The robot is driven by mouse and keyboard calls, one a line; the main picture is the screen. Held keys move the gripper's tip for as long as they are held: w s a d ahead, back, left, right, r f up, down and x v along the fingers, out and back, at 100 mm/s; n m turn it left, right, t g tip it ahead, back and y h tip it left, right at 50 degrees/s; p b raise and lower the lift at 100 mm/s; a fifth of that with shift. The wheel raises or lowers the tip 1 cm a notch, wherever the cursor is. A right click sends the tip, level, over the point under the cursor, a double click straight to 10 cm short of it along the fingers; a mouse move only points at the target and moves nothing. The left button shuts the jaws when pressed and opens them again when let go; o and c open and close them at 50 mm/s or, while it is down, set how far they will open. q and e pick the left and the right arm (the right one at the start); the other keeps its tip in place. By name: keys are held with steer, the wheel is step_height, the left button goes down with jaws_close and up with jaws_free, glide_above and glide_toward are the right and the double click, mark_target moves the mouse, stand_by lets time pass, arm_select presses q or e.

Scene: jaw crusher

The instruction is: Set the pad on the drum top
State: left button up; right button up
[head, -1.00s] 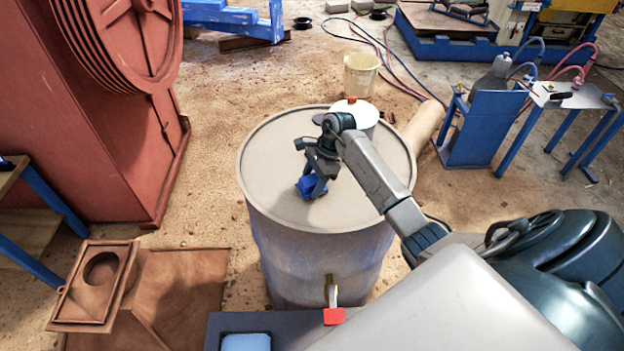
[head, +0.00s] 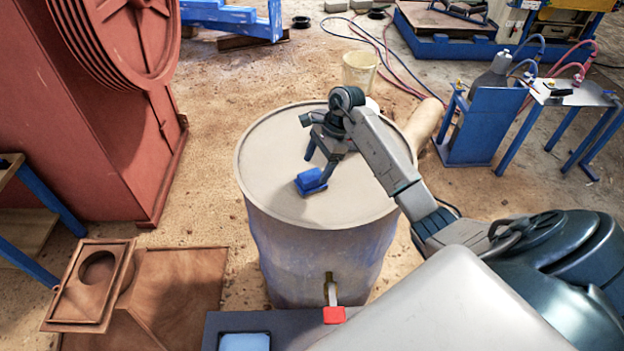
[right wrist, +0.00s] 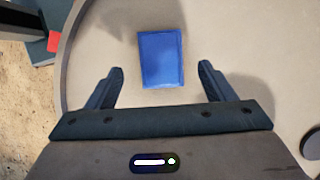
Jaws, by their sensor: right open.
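The blue pad (head: 311,182) lies flat on the top of the drum (head: 268,170), right of the middle of the picture's left half and well inside the rim. My right gripper (head: 320,168) is open above the drum top, just behind the pad and apart from it. My left gripper is not in view.
A red machine (head: 75,120) stands at left; a blue stand (head: 482,125) at right.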

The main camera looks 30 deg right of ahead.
steer(key=b+v, duration=0.2)
steer(key=v, duration=0.5)
stand_by(0.4)
